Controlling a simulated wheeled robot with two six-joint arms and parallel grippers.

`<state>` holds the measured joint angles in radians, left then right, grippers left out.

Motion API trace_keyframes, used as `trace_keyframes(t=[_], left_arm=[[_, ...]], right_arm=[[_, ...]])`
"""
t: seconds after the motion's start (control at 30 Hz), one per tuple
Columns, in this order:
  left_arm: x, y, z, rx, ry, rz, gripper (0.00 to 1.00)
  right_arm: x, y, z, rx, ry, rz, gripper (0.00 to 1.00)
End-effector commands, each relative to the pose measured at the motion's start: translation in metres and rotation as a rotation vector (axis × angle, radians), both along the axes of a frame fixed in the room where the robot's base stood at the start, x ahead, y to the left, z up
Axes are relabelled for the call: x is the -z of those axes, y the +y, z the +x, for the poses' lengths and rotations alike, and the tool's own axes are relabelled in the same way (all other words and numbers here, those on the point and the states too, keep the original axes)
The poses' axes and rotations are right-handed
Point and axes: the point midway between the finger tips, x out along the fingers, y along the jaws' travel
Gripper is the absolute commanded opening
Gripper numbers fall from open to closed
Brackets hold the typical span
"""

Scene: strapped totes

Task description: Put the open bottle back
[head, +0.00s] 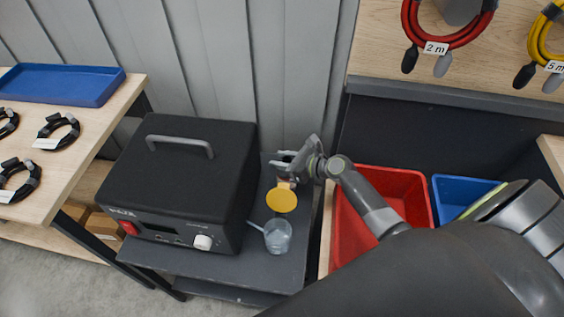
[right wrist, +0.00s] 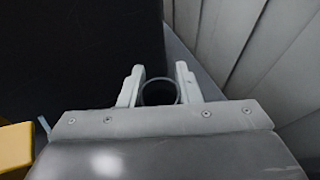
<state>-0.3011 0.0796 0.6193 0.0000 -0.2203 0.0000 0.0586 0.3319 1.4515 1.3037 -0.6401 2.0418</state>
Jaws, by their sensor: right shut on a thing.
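My right gripper (head: 286,162) is at the back right of the dark stand, beside the black box. In the right wrist view its fingers (right wrist: 158,88) are shut on a round, dark-mouthed thing (right wrist: 158,99), which looks like the open neck of the bottle. In the head view the bottle is mostly hidden by the gripper, so I cannot tell whether it touches the stand. A yellow round-topped thing (head: 282,201) is just in front of the gripper; part of a yellow thing (right wrist: 14,147) shows at the wrist view's left edge. My left gripper is not in view.
A clear cup (head: 278,238) with a pale handle or stick stands on the dark stand (head: 220,262). The black box (head: 185,175) takes up its left part. Red (head: 382,242) and blue (head: 455,190) bins are at the right. The grey wall is close behind.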

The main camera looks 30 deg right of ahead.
Motion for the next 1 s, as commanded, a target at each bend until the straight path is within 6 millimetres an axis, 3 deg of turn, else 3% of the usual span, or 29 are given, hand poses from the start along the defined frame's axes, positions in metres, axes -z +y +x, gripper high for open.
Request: trace_keyframes(t=[0.37, 0.4, 0.57, 0.9, 1.0], left_arm=[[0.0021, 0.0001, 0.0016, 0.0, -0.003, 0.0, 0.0], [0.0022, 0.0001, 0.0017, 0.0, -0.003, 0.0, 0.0], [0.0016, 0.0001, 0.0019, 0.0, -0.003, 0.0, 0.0], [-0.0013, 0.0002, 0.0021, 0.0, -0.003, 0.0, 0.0], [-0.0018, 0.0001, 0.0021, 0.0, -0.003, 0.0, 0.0]], right_arm=[[0.0038, 0.0, 0.0004, -0.001, -0.002, -0.001, 0.0], [0.0046, -0.0001, 0.0002, -0.001, -0.001, -0.002, 0.31], [0.0038, 0.0, 0.0002, -0.001, -0.001, -0.002, 0.52], [-0.0008, -0.0002, 0.0001, -0.001, -0.002, -0.001, 0.52], [-0.0033, -0.0067, -0.0093, 0.001, 0.0, -0.004, 0.52]])
